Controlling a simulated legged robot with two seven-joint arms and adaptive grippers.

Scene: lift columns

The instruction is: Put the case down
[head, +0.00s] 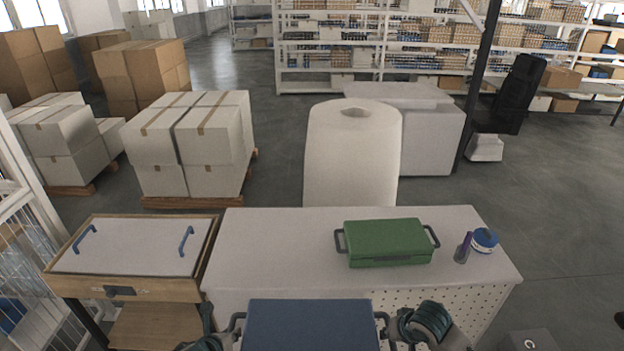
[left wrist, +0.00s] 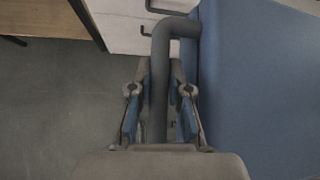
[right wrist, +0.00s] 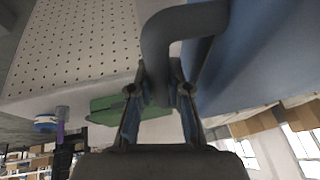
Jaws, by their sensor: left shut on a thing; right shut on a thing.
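A blue case (head: 310,325) is held at the bottom middle of the head view, in front of the near edge of the white table. It has a dark handle on each side. My left gripper (head: 212,335) is shut on its left handle, which shows between the fingers in the left wrist view (left wrist: 158,95). My right gripper (head: 400,325) is shut on its right handle, which shows between the fingers in the right wrist view (right wrist: 158,75). The case's underside and lower part are out of the head view.
The white table (head: 270,240) has clear room on its left and middle. A green case (head: 388,242) stands on its right half, with a blue-and-white roll (head: 485,240) and a small purple-topped bottle (head: 463,248) beside it. A wooden cart (head: 130,250) with blue handles stands left.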

